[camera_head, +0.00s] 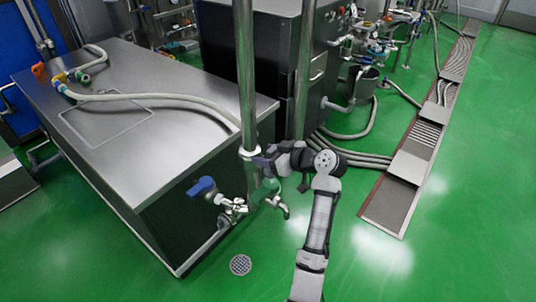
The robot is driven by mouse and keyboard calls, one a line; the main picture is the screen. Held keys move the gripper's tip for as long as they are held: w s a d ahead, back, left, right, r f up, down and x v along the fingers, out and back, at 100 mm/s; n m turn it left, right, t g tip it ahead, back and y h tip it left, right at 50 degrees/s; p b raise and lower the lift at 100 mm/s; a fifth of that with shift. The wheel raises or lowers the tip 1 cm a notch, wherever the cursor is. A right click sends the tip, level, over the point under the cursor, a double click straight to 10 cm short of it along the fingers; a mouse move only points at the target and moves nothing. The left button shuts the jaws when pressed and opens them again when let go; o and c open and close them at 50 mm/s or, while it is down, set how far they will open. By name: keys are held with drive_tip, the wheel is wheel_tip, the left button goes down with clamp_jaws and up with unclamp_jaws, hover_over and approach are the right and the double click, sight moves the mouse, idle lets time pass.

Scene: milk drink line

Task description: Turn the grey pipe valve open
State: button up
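A grey metal pipe (244,70) stands upright in the middle of the view, beside the steel-topped cabinet. A bright collar (248,153) shows low on it. My gripper (262,163) is at this height, close against the right side of the pipe; I cannot tell whether it touches. Its fingers are small and dark, and their opening cannot be made out. Just below are a green part (262,190) and a metal spout (281,207). A blue-handled valve (201,187) sits to the left. No grey valve handle shows clearly; my gripper may hide it.
The steel-topped cabinet (165,85) fills the left, with a hose (150,97) across its top. A second upright pipe (303,70) stands close to the right. Hoses (350,157) lie behind my arm. Green floor is free at the right and front.

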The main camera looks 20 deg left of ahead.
drive_tip(key=b+v, duration=0.3)
drive_tip(key=v, duration=1.1)
drive_tip(key=shift+a, duration=0.1)
